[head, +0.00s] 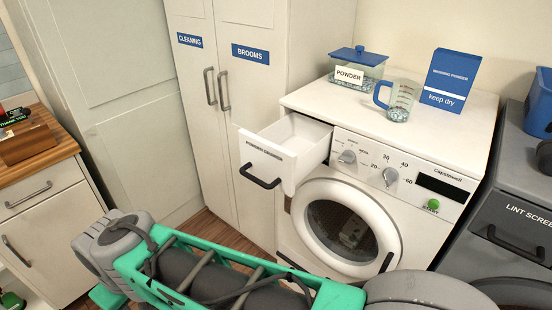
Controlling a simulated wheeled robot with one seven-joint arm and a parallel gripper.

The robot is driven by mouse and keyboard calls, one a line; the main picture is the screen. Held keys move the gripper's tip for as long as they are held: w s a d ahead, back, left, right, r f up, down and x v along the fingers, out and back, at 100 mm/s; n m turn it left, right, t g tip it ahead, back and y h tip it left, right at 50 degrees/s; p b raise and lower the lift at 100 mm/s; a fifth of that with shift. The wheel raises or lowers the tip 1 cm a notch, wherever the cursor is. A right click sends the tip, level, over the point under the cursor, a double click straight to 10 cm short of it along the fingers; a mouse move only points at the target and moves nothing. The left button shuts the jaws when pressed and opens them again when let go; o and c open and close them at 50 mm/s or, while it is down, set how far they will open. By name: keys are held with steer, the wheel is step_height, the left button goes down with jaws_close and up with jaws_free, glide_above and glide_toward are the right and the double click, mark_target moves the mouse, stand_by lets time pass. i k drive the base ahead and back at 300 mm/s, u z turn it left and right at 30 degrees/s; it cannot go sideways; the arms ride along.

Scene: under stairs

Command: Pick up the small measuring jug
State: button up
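A small measuring jug (400,101) stands upright on top of the white washing machine (335,112). It is clear, with red marks on its side and a blue handle on its left, and some pale, speckled contents show at its bottom. My arm crosses the bottom of the head view in green and grey, well below and in front of the jug. My gripper does not show in this view.
A powder box with a blue lid (358,70) stands left of the jug, and a blue washing powder carton (449,80) behind it to the right. The powder drawer (287,150) is pulled out. A grey dryer (520,190) stands at right, tall cupboards (235,110) at left.

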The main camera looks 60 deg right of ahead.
mark_target(404, 93)
steer(key=z, duration=1.85)
